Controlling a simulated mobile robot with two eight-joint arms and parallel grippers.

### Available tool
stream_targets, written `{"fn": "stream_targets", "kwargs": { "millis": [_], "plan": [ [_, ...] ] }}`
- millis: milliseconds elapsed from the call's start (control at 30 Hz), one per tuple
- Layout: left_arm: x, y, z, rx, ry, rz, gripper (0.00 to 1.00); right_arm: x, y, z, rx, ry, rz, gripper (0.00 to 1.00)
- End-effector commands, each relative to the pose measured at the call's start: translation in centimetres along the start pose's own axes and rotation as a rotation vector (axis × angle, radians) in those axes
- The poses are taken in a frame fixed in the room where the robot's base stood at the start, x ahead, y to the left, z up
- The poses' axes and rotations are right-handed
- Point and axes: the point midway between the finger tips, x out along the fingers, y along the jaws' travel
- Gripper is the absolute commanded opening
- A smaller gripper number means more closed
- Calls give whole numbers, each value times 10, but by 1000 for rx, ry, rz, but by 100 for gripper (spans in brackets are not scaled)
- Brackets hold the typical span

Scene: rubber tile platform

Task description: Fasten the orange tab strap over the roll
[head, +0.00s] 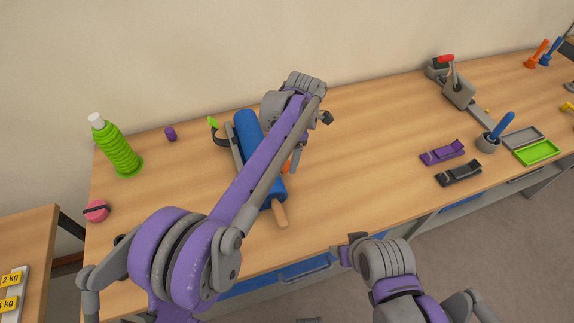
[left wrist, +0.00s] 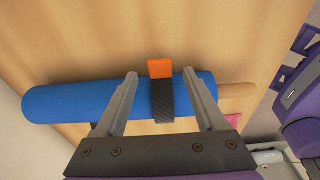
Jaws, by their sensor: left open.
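The blue roll (head: 246,124) lies on the wooden table, partly hidden behind my left arm in the head view. In the left wrist view the roll (left wrist: 75,100) runs across the picture, with a wooden handle (left wrist: 236,90) at its right end. A dark strap (left wrist: 162,102) lies against the roll between my fingers, its orange tab (left wrist: 160,68) at the roll's far edge. The orange tab (head: 286,167) also shows in the head view. My left gripper (left wrist: 160,75) is open, one finger on each side of the strap. My right gripper (head: 345,254) is at the table's front edge; its jaws are unclear.
A green tab (head: 213,122) on a dark strap stands left of the roll. A green bottle (head: 117,150), a purple cylinder (head: 170,134) and a pink item (head: 96,211) are further left. A clamp (head: 457,92) and two strips stand right. The table between is clear.

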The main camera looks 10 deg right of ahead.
Motion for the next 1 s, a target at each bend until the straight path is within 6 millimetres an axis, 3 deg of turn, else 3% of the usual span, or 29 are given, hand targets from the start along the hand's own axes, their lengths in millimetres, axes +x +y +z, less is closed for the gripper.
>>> {"fn": "stream_targets", "kwargs": {
  "millis": [100,300,867,1000],
  "plan": [
    [-23,0,0,0,0,0,72,-2,0,-2,0,1,0,63],
    [-44,0,0,0,1,0,72,-4,0,-3,0,2,0,63],
    [-47,0,-1,0,1,0,72,-4,0,-3,0,2,0,63],
    [-52,0,-15,48,-11,8,72,-6,0,-4,0,3,0,63]
  ]
}}
